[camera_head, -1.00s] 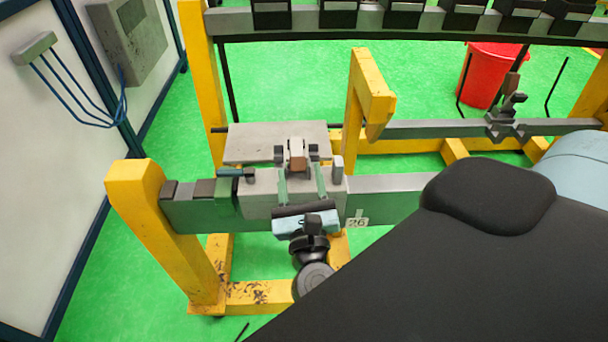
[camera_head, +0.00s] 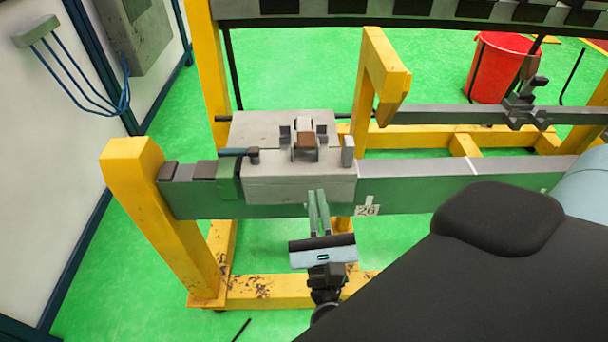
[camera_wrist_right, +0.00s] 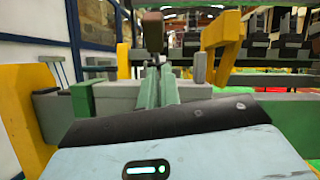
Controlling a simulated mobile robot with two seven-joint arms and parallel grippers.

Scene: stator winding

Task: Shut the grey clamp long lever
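The grey clamp (camera_head: 290,188) sits on the green beam of the yellow stand, left of centre in the head view. A short lever with a brown end (camera_head: 305,140) stands between two dark lugs on top of it. In the right wrist view this lever (camera_wrist_right: 153,30) rises upright just beyond the fingertips. My right gripper (camera_head: 317,194) is in front of the clamp, with its green fingers pointing at it. The fingers are close together, with nothing visible between them. Whether the tips touch the clamp's front face, I cannot tell. My left gripper is not in view.
A grey post (camera_head: 348,150) stands at the clamp's right end and a dark handle (camera_head: 240,152) at its left. A yellow hooked upright (camera_head: 380,75) rises behind on the right. A 26 label (camera_head: 367,210) marks the beam. A red bin (camera_head: 500,68) stands farther back.

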